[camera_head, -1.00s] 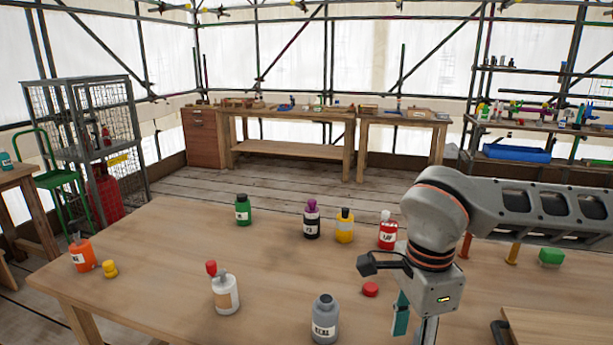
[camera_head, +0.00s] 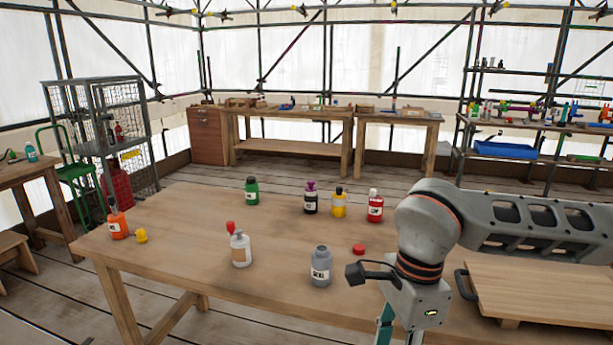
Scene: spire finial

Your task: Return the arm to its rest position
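My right arm (camera_head: 430,220) comes in from the right, bent over the near right part of the wooden table (camera_head: 190,225). Its gripper (camera_head: 400,335) points down at the bottom edge of the picture. A teal piece and a grey piece of it show there, but the fingertips are cut off, so its opening and anything between them cannot be seen. My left arm and gripper are not in view.
Left of the arm stand a grey bottle (camera_head: 321,267) and a white bottle (camera_head: 241,250), with a red cap (camera_head: 359,249) nearby. Red (camera_head: 375,206), yellow (camera_head: 339,204), black (camera_head: 311,199), green (camera_head: 252,191) and orange (camera_head: 117,222) bottles stand farther off. A wooden board (camera_head: 545,290) lies right.

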